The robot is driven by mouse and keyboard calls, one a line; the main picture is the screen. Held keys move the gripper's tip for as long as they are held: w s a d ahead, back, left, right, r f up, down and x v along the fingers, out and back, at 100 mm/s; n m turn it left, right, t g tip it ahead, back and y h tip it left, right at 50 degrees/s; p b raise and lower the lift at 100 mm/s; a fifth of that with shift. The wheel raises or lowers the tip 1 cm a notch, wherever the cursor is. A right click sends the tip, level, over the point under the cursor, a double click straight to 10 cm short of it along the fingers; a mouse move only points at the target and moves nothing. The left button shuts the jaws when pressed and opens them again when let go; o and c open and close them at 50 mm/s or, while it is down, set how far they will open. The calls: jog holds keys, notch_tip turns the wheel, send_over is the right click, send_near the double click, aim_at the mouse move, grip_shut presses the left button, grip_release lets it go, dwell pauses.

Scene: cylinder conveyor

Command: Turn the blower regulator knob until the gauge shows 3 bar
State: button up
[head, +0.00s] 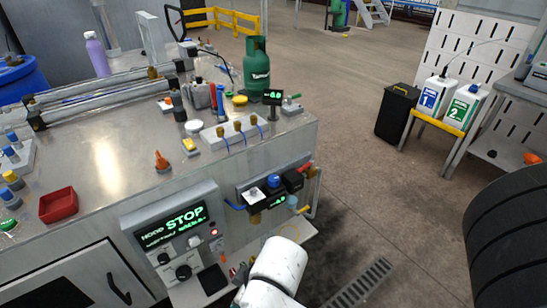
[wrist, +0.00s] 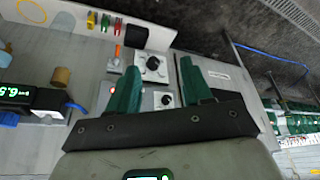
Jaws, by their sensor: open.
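The blower regulator is mounted on the front side of the steel bench, with a blue knob (head: 273,181) on top. In the head view a small green-lit black display (head: 279,200) sits below the knob, its digits too small to read surely. The wrist view shows a black display (wrist: 28,95) at the left edge, upside down, with digits I cannot read surely, and a blue part (wrist: 9,119) below it. My gripper (wrist: 160,66) has its two green fingers apart with nothing held. It faces the hood panel's black knobs and is away from the blue knob.
The hood panel (head: 172,229) reads STOP, left of the regulator. Blue tubing and brass fittings surround the regulator. A red tray (head: 58,205), an orange cone (head: 161,161) and a green gas bottle (head: 257,66) stand on the bench. Open floor lies to the right, with a drain grate (head: 362,284).

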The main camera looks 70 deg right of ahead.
notch_tip(320, 180, up, 8)
jog(key=w+f+p, duration=0.1)
jog(key=w+p, duration=0.1)
jog(key=p, duration=0.3)
jog(key=w+d+f+m, duration=0.2)
jog(key=w+d+m, duration=0.1)
jog(key=w+m, duration=0.15)
jog(key=m+g, duration=0.4)
jog(key=m, duration=1.1)
send_near(274, 178)
jog(key=f, duration=0.8)
jog(key=shift+w+f, duration=0.25)
jog(key=shift+f, duration=0.15)
